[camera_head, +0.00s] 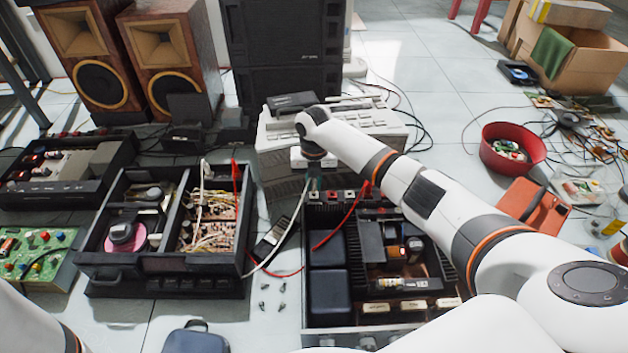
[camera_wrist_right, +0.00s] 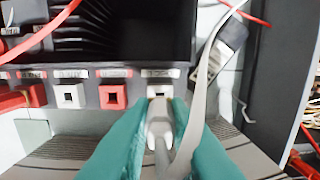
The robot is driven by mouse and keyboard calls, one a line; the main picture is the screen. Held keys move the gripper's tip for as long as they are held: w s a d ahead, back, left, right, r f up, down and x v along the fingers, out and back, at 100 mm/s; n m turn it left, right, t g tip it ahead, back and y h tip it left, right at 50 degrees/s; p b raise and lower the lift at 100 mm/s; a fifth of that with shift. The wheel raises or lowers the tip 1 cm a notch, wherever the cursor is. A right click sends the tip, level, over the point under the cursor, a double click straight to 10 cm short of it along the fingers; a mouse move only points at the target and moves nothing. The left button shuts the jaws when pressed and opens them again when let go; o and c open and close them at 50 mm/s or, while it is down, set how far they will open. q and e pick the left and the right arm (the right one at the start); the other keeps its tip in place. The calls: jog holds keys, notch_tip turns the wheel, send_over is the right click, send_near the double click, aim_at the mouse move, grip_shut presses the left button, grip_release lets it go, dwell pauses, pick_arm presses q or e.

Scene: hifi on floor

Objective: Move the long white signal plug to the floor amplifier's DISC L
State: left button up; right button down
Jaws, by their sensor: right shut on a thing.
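The floor amplifier (camera_head: 310,322) is an open dark chassis at the lower middle of the head view. Its far edge has a row of white and red square sockets with small unreadable labels. My right gripper (camera_head: 314,180) is at the left end of that row. In the right wrist view its teal fingers (camera_wrist_right: 160,135) are shut on the white plug (camera_wrist_right: 160,122), whose pale cable (camera_wrist_right: 206,75) trails away. The plug's tip is at a white socket (camera_wrist_right: 160,90), beside a red socket (camera_wrist_right: 112,95). I cannot tell whether it is inside. My left gripper is out of view.
A red plug (camera_wrist_right: 32,96) with a red cable occupies another socket in the row. A second open chassis (camera_head: 165,264) with wiring stands left. A pale stacked unit (camera_head: 375,125) stands behind the gripper. Small screws lie on the floor between the chassis. A red bowl (camera_head: 485,158) stands right.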

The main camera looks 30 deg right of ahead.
jog(key=shift+p, duration=0.3)
dwell(0.4)
jog(key=shift+f, duration=0.8)
dwell(0.9)
jog(key=shift+f+p, duration=0.2)
jog(key=shift+p, duration=0.25)
dwell(2.8)
jog(key=c, duration=1.3)
grip_release()
